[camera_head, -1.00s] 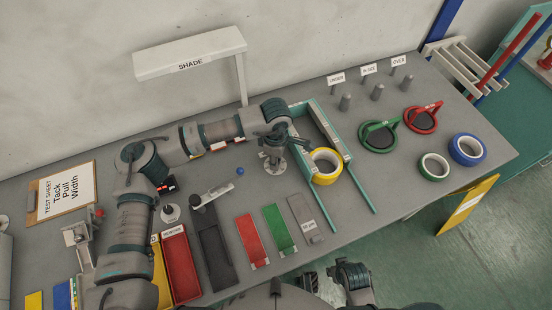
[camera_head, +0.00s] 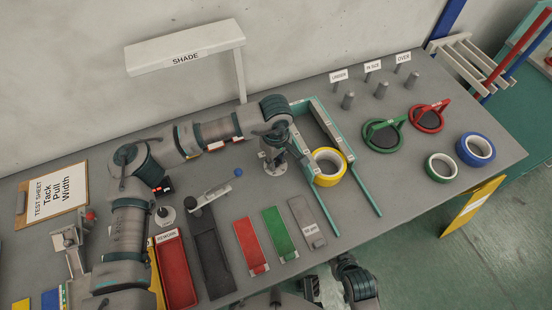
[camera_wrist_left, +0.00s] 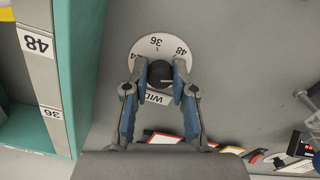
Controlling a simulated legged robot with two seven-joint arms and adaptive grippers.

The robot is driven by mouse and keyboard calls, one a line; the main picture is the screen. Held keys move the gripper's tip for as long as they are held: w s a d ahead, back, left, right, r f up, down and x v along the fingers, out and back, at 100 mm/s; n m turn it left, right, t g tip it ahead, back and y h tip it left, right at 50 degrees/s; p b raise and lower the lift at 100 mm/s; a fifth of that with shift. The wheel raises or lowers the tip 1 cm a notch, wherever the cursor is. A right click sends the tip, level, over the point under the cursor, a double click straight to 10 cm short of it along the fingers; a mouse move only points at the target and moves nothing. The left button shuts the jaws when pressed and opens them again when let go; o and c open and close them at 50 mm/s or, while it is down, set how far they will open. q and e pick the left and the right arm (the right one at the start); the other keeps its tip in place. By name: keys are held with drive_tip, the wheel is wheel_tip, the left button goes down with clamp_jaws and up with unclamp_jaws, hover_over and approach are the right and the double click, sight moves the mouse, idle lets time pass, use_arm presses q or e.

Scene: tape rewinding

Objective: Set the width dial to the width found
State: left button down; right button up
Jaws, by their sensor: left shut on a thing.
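The width dial (camera_wrist_left: 143,50) is a pale disc with the numbers 36 and 48 and a partly hidden number at its left. Its dark knob sits between my left gripper's fingers (camera_wrist_left: 158,92), which are shut on it in the left wrist view. In the head view the left gripper (camera_head: 272,158) is over the dial (camera_head: 273,168), which the gripper partly hides. The teal width gauge (camera_head: 324,118) stands right of it, with a yellow tape roll (camera_head: 341,165) between its rails. The wrist view shows 48 and 36 marks on the gauge (camera_wrist_left: 38,45). My right gripper (camera_head: 312,287) is low in the head view, its fingers unclear.
Pegs labelled under, in size and over (camera_head: 381,90) stand behind. Coloured trays (camera_head: 214,262) and a test sheet (camera_head: 55,194) lie left.

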sight(276, 160)
use_arm(q)
drive_tip(key=shift+w+r, duration=0.15)
drive_tip(key=c, duration=0.9)
unclamp_jaws()
drive_tip(key=shift+c, duration=0.2)
wheel_tip(276, 160, up, 12)
drive_tip(key=shift+f, duration=0.2)
